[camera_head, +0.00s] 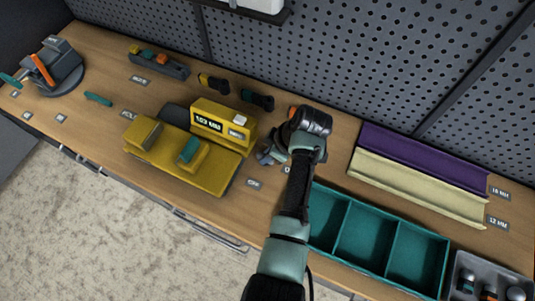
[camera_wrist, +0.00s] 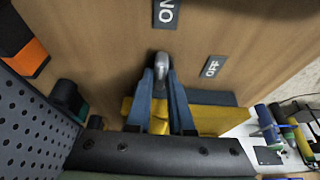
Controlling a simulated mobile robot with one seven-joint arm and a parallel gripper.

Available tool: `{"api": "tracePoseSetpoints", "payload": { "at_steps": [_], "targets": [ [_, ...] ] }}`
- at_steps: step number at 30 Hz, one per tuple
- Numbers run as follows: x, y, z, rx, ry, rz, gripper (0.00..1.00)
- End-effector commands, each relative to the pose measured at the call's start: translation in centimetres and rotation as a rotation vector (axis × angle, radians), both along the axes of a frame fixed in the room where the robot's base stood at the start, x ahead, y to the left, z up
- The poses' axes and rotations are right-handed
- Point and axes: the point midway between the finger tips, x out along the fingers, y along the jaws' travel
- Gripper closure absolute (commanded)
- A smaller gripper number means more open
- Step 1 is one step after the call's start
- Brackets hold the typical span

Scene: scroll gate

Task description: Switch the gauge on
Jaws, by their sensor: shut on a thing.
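The yellow gauge (camera_head: 222,118) stands on the bench left of my gripper in the head view, its dark display showing light characters that look like 103 MM. A yellow bed with a teal block lies in front of it. My gripper (camera_wrist: 161,76) points down beside the gauge and is shut on a grey, rounded switch lever (camera_wrist: 161,61). The lever's tip lies just below the ON label (camera_wrist: 166,12) in the wrist view. The OFF label (camera_wrist: 212,66) is to its right. My wrist and fingers hide most of the lever in the head view.
A teal compartment tray (camera_head: 374,234) is to the right of my arm. Purple (camera_head: 420,153) and cream (camera_head: 415,188) profiles lie behind it. A perforated wall (camera_head: 350,50) closes the back. A grey stand (camera_head: 62,68) is at the far left.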

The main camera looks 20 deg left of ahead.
Motion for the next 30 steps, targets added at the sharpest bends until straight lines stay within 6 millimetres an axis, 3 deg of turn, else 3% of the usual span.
{"api": "tracePoseSetpoints", "payload": {
  "at_steps": [16,17,21,30],
  "targets": [
    [0.03,0.02,0.04,-0.001,-0.002,0.028,1.0],
    [0.03,0.02,0.04,-0.001,-0.002,0.028,0.78],
    [0.03,0.03,0.03,-0.001,-0.002,0.027,0.53],
    [0.03,-0.01,0.05,-0.001,-0.001,0.026,0.5]
  ]
}}
